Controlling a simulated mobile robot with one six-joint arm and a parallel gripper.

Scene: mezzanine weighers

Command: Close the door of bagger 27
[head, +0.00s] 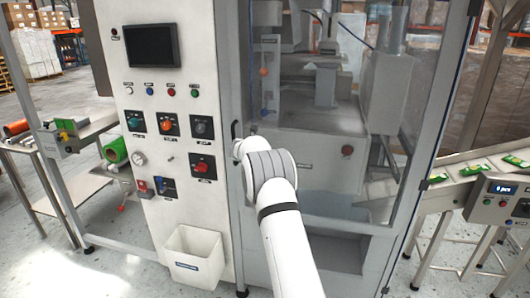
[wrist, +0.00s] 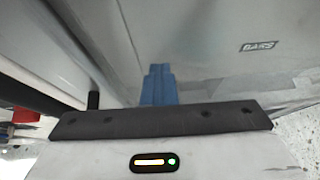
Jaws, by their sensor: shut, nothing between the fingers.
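The bagger's door (head: 436,110) is a clear panel in a grey frame, right of the white control panel. It looks in line with the cabinet front, or nearly so; I cannot tell whether a small gap remains. A dark handle (head: 234,130) sits at its left edge; a black post-like part, perhaps this handle, shows in the wrist view (wrist: 93,100). My gripper's blue fingers (wrist: 158,84) are together and empty, close before a grey surface, right of the black part. Contact cannot be told. In the head view my arm hides the gripper. No number 27 is readable.
The control panel (head: 170,100) carries knobs, buttons and a dark screen (head: 151,46). A white bin (head: 194,256) hangs low on it. A conveyor (head: 480,170) with green packs stands at right, a metal side table (head: 60,155) at left. Some floor shows at lower left.

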